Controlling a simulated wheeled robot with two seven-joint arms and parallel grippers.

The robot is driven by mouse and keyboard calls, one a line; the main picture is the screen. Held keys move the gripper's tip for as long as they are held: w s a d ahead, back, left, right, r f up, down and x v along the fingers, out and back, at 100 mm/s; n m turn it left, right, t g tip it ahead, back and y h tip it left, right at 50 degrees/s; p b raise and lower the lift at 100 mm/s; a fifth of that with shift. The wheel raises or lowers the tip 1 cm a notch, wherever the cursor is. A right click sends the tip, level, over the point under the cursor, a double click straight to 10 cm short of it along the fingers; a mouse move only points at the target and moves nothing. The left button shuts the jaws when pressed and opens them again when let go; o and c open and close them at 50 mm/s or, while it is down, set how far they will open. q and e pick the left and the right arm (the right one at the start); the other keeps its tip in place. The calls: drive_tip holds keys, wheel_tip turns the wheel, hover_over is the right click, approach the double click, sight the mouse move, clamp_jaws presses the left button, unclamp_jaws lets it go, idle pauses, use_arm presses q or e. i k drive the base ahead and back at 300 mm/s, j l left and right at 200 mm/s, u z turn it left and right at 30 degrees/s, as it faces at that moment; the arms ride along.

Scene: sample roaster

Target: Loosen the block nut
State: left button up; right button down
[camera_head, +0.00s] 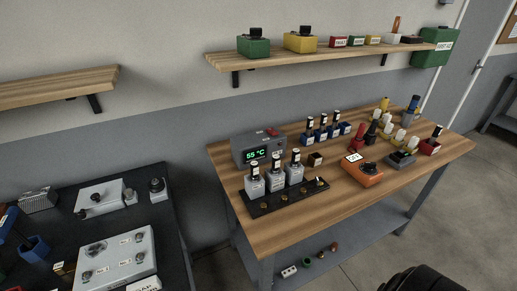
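I cannot tell which part is the block nut; no part is readably labelled as one. On the dark bench at the left stand a light grey block (99,198) with dark round fittings on it and a larger grey box (118,262) with several round knobs. A small grey piece with a dark knob (157,186) stands at that bench's right side. On the wooden table are a grey unit reading 55 °C (259,150) and a black rack (286,199) with grey, black-topped blocks. Neither of my grippers is in view.
The wooden table (270,238) also holds an orange meter (361,170) and rows of small coloured blocks. A shelf (300,61) with green and yellow boxes hangs above; another shelf (55,87) is at left. A gap separates bench and table. A black object (425,280) shows at bottom right.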

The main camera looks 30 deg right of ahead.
sight(318, 183)
drive_tip(key=z, duration=1.6)
